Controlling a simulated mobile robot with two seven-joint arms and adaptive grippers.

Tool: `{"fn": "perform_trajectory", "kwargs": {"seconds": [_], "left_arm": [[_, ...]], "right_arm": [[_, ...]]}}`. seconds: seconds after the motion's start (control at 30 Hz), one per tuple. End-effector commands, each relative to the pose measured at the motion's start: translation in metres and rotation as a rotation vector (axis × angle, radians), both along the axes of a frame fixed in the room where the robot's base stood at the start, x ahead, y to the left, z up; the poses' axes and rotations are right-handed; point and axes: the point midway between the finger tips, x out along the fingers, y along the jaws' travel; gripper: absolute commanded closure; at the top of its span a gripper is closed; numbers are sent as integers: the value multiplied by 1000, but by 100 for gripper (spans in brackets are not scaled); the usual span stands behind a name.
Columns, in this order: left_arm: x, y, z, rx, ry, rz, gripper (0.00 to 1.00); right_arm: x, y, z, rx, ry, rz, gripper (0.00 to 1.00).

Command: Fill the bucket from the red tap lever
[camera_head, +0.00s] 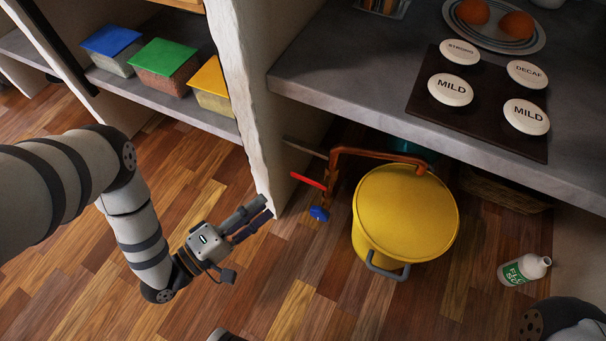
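A copper pipe tap (372,153) stands under the counter beside the white wall. It carries a red lever (308,181) and, lower, a blue knob (319,214). Its spout bends down behind a yellow round container (405,212), which has a flat, closed-looking top and a grey loop at its front. A teal object (411,155) behind the pipe is mostly hidden; I cannot tell whether it is a bucket. My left gripper (266,208) is left of the levers, apart from them and apparently empty; its finger opening is unclear. My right gripper is not identifiable in view.
A white bottle (522,270) lies on the wooden floor at right. The wall end (262,180) stands between the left gripper and the tap. Lidded boxes (165,65) sit on the left shelf. The counter (345,75) overhangs the tap. Floor at front is clear.

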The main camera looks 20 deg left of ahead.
Motion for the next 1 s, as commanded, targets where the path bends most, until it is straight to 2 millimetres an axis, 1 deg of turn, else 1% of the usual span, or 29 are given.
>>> {"fn": "perform_trajectory", "kwargs": {"seconds": [0.13, 0.33, 0.4, 0.5, 0.63, 0.87, 0.97, 1.0], "left_arm": [[25, -12, 4, -6, -9, -2, 67], [72, -33, 2, -3, -5, -2, 67], [85, -39, 2, -3, -4, -2, 67], [99, -46, 2, -2, -2, -1, 67], [107, -50, 3, -2, -1, -2, 67], [108, -50, 4, 0, -1, -1, 67], [108, -50, 4, 0, -1, -1, 87], [108, -50, 4, 0, -1, -1, 96]], "right_arm": [[-1, 0, -2, 1, 6, 1, 75], [-1, 1, -13, 4, 14, 2, 75], [-1, 2, -16, 5, 16, 2, 75], [-1, 2, -19, 6, 18, 2, 75], [-1, 3, -20, 6, 19, 2, 75], [-1, 3, -20, 6, 18, 2, 75], [-1, 3, -20, 6, 18, 2, 75], [-1, 3, -20, 6, 18, 2, 75]]}}
